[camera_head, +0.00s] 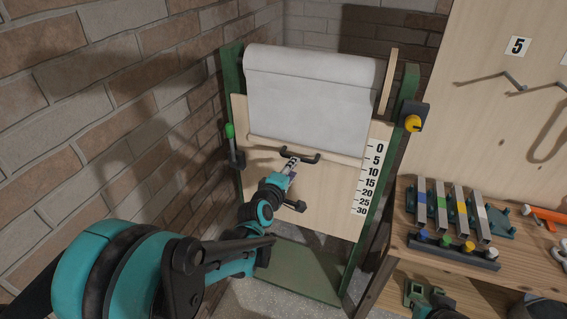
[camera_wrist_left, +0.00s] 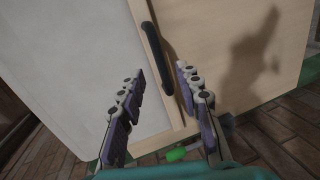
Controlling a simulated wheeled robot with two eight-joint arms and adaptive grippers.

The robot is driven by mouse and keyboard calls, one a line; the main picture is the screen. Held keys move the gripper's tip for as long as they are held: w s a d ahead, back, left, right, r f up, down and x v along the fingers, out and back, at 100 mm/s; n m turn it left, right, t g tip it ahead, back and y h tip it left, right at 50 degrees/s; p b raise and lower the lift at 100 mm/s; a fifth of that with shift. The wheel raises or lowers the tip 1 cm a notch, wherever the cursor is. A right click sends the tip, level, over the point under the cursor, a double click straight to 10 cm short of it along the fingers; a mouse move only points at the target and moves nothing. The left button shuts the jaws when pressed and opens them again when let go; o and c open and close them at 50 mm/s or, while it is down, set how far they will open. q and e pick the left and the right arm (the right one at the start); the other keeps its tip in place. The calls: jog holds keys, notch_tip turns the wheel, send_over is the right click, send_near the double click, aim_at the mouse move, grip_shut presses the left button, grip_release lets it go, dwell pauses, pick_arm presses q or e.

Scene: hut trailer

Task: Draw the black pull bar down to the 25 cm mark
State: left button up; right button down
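The black pull bar (camera_head: 314,157) is on a wooden slat (camera_head: 262,141) along the lower edge of a pale grey sheet (camera_head: 310,98). The slat's right end is near the top of the printed scale (camera_head: 368,180), around the 0 and 5 marks. My left gripper (camera_head: 291,164) is at the left part of the bar and hides some of it. In the left wrist view, its fingers (camera_wrist_left: 161,74) are apart, with the bar (camera_wrist_left: 155,50) showing between them. I cannot tell whether they touch it.
A brick wall (camera_head: 90,110) is close on the left. A green-knobbed clamp (camera_head: 232,143) and a yellow-knobbed clamp (camera_head: 412,122) sit on the frame's sides. The board below the bar is bare.

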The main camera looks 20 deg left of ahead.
aim_at(301, 140)
pick_arm(q)
jog(key=shift+n, duration=0.5)
jog(key=x, duration=0.2)
jog(key=b+x, duration=0.1)
jog(key=x, duration=0.2)
jog(key=a+b+x, duration=0.1)
jog(key=x, duration=0.2)
jog(key=shift+w+a, duration=0.1)
jog(key=shift+w, duration=0.15)
grip_shut()
